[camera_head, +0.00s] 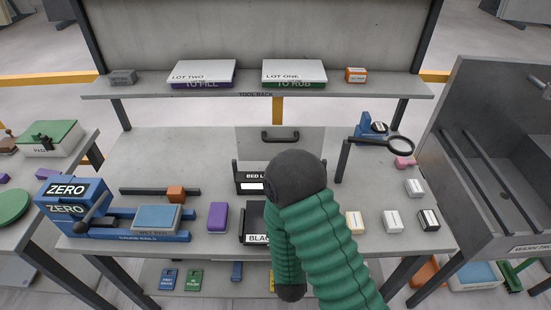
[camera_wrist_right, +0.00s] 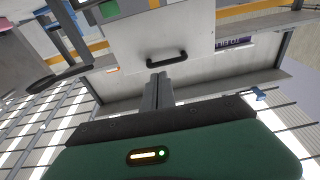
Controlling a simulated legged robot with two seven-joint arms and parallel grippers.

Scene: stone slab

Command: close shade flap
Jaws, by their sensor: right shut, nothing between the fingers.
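The shade flap looks to be the pale grey panel (camera_head: 308,145) with a black bar handle (camera_head: 281,135) at the back middle of the bench. Its exact tilt is hard to tell. In the right wrist view the panel (camera_wrist_right: 150,28) fills the upper middle, with the handle (camera_wrist_right: 166,60) near its edge. My right gripper (camera_wrist_right: 158,80) is shut and empty, its fingertips pointing toward the handle and appearing just short of it. In the head view my green right arm hides that gripper. My left gripper is in neither view.
Black trays (camera_head: 243,185) lie below the flap, partly hidden by my arm. A magnifier (camera_head: 401,146) on a post stands to the right. Blue guide rails (camera_head: 125,237) and a purple block (camera_head: 217,217) lie left. A rack shelf (camera_head: 250,91) with boxes spans the back.

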